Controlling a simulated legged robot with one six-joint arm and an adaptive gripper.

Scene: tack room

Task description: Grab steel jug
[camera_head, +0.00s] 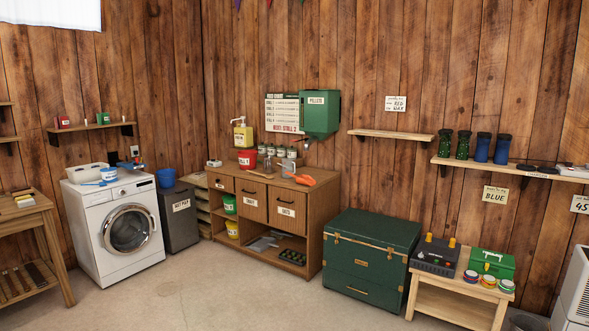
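A small grey, metal-looking vessel (269,167) stands on top of the wooden cabinet (272,186), near the middle. It may be the steel jug, but it is too small and far off to be sure. An orange scoop (304,179) lies to its right, and a red tub (247,159) stands to its left. Several small labelled pots (281,151) stand behind it. My gripper is not in view.
The floor (210,290) in front of the cabinet is clear. A washing machine (118,229) stands at the left, with a grey bin (179,215) beside it. A green trunk (371,252) and a low bench (455,295) stand to the right. A green dispenser (320,114) hangs above the cabinet.

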